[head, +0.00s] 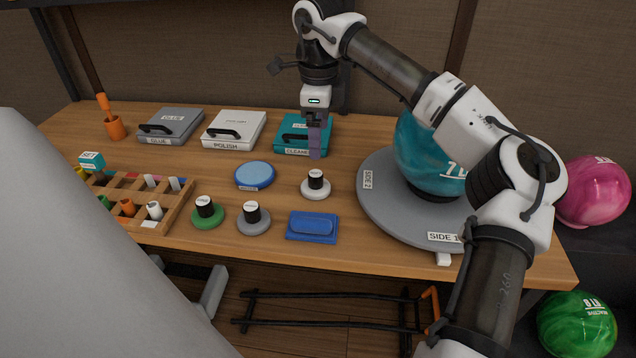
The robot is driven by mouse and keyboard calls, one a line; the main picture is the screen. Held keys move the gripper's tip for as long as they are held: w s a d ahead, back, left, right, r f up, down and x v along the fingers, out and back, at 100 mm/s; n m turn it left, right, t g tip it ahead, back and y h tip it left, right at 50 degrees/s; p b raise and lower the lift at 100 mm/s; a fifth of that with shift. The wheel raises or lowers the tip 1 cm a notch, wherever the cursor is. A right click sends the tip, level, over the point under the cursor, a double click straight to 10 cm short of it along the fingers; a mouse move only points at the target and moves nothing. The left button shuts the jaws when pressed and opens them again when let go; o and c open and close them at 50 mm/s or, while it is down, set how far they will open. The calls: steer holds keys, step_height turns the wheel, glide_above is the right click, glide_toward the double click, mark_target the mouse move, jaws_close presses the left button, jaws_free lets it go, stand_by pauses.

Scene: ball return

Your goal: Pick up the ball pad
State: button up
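No label that I can read says ball pad. A blue rectangular pad (312,226) with a raised grip lies flat at the front middle of the bench. A round light-blue disc (255,175) with a small label lies behind it to the left. Three round pads with black knobs stand near: green (208,214), grey (253,220) and white (316,187). My gripper (317,156) points down above the bench, behind the white pad and in front of the teal case. Its fingers show edge-on, so their opening is hidden; I see nothing held.
A teal ball (418,150) sits on a grey turntable (385,215) at the right, partly behind my arm. Grey, white and teal (292,133) cases line the back. A wooden divided tray (178,208) is at the left. Pink (592,192) and green balls are off the bench.

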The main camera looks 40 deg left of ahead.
mark_target(315, 173)
step_height(315, 173, down, 7)
steer(key=shift+s, duration=0.1)
steer(key=shift+a+f+p, duration=0.2)
steer(key=shift+f+p, duration=0.05)
steer(key=shift+f, duration=1.15)
steer(key=shift+a+f+p, duration=0.15)
steer(key=shift+f+p, duration=0.05)
steer(key=shift+f, duration=1.15)
steer(key=c, duration=1.1)
steer(key=shift+r, duration=0.15)
step_height(315, 173, up, 20)
steer(key=shift+f, duration=0.1)
